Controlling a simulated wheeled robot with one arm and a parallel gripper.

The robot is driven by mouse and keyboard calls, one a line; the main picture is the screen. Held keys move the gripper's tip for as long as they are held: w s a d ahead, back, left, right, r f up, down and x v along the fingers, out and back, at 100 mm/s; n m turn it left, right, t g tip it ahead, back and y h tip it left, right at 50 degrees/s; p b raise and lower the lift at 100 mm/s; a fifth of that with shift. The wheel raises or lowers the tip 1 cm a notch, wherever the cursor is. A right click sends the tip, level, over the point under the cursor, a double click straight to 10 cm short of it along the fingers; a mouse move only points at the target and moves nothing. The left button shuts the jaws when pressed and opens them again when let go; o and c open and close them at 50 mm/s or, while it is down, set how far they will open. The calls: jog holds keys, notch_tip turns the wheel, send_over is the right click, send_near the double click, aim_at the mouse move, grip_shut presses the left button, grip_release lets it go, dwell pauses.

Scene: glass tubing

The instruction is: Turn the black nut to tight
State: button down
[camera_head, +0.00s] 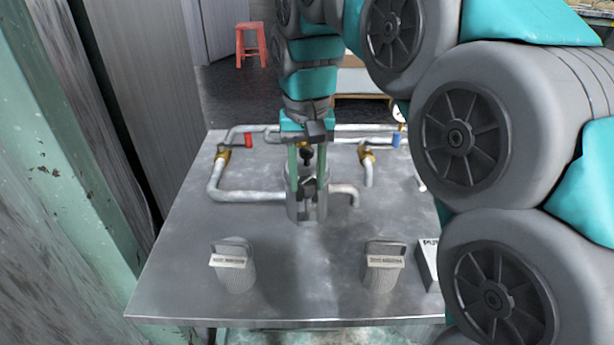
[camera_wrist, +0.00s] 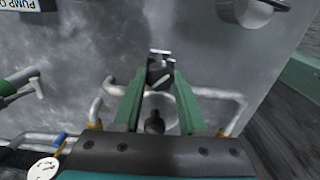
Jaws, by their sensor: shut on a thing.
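A metal cylinder (camera_head: 293,210) stands at the middle of the steel table, with pipes running to both sides. My gripper (camera_head: 308,188) points down at it, with its two green fingers on either side of a dark piece at the cylinder's front. In the wrist view, my gripper (camera_wrist: 158,78) has its fingertips closed around this dark piece, which looks like the black nut (camera_wrist: 158,72). Pale metal edges show beside it. The fingers hide its sides, and its tightness cannot be told. A separate black knob (camera_wrist: 155,122) shows between the fingers, nearer the palm.
Two grey ribbed handled pieces with labels, one left (camera_head: 234,270) and one right (camera_head: 383,270), stand near the table's front edge. Brass fittings (camera_head: 222,157) join the pipes. A red piece (camera_head: 248,140) and a blue piece (camera_head: 396,140) sit on the back pipes. The front middle is clear.

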aim_at(307, 181)
jog(key=m, duration=0.3)
jog(key=shift+c, duration=2.2)
grip_release()
jog(key=shift+r, duration=3.95)
